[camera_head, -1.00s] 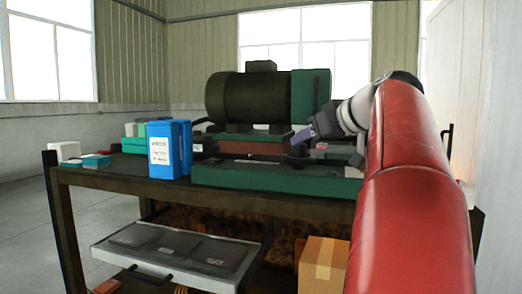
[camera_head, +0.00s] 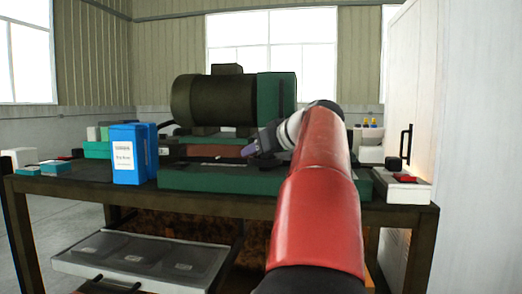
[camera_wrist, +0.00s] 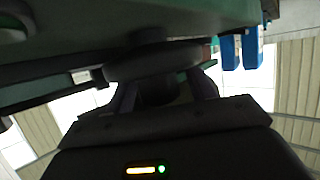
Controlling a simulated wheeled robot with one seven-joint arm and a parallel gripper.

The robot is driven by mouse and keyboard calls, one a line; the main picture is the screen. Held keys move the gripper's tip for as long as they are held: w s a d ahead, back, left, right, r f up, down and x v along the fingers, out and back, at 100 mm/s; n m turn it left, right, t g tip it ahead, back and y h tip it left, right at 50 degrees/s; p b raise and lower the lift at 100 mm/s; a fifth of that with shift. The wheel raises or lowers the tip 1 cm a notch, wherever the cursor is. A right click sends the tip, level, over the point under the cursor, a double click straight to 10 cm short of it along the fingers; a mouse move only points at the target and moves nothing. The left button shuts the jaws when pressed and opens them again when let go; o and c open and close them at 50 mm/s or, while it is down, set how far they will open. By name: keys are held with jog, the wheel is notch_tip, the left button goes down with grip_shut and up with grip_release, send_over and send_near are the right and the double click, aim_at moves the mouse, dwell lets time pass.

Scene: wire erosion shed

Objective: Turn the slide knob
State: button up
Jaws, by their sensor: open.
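A machine with a green base (camera_head: 215,180) and a dark motor drum (camera_head: 205,100) stands on the workbench. My gripper (camera_head: 250,150) is at the front of the machine, at the end of my red arm. The wrist view shows a dark round knob (camera_wrist: 155,62) on the machine, right in front of my gripper (camera_wrist: 163,95). The two fingers are apart, one on each side of the knob's lower part. Shadow hides whether they touch it. In the head view my gripper and arm largely cover the knob.
Blue boxes (camera_head: 131,153) stand on the bench left of the machine. A grey drawer tray (camera_head: 150,258) sticks out below the bench top. A white box with a red button (camera_head: 404,179) sits at the right end, close to a white cabinet (camera_head: 455,110).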

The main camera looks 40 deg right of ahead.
jog(key=c, duration=1)
